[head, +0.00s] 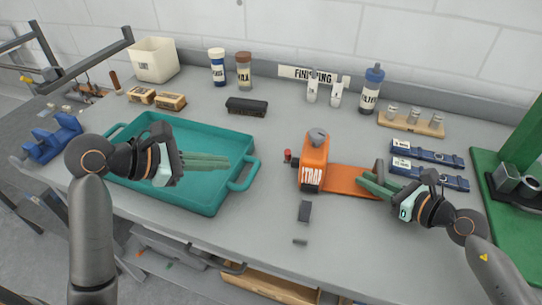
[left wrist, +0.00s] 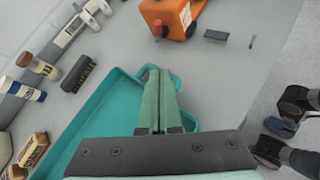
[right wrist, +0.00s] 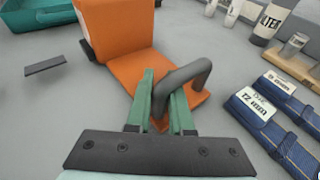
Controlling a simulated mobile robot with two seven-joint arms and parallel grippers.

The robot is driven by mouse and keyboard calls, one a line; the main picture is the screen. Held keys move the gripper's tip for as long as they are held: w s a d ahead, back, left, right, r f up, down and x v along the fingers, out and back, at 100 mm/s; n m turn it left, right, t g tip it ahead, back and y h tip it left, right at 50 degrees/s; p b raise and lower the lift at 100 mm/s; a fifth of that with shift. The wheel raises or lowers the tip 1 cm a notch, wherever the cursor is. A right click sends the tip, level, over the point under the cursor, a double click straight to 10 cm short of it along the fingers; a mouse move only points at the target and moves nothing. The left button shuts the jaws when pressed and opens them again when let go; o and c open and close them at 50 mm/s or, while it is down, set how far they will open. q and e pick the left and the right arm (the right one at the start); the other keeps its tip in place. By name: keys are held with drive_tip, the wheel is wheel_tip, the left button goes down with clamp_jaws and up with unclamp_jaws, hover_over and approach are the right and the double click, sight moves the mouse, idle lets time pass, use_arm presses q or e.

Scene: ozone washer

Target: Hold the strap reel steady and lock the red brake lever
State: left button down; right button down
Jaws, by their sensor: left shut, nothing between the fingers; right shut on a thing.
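The orange strap reel (head: 313,165), with a grey knob on top and a "STRAP" label, stands upright on the bench, its flat orange base (head: 345,180) extending right. The red brake lever (head: 287,156) sticks out at the reel's left side; it also shows in the left wrist view (left wrist: 156,25). My right gripper (head: 368,181) is shut on the grey loop handle (right wrist: 190,72) at the base's right end. My left gripper (head: 229,161) is shut and empty above the right part of the teal tray, left of the lever and apart from it.
The teal tray (head: 243,179) has a raised rim and handle between left gripper and reel. Dark small blocks (head: 304,211) lie in front of the reel. Blue straps (head: 428,152) lie behind my right gripper.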

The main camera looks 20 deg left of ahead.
sight(288, 155)
use_arm(q)
drive_tip(key=x, duration=1)
drive_tip(key=shift+s, duration=0.1)
drive_tip(key=shift+w+d+r, duration=0.35)
drive_tip(key=shift+w+d, duration=0.35)
drive_tip(key=shift+d, duration=0.15)
drive_tip(key=shift+w+d+r, duration=0.15)
drive_tip(key=shift+w+d, duration=0.25)
drive_tip(key=shift+d, duration=0.15)
drive_tip(key=shift+w+a+r, duration=0.1)
drive_tip(key=shift+w+r, duration=0.2)
drive_tip(key=shift+w, duration=0.1)
drive_tip(key=shift+w+r, duration=0.3)
drive_tip(key=shift+w, duration=0.3)
drive_tip(key=shift+w+a+r, duration=0.1)
drive_tip(key=shift+w+a, duration=0.05)
drive_tip(key=shift+w, duration=0.9)
drive_tip(key=shift+r, duration=0.1)
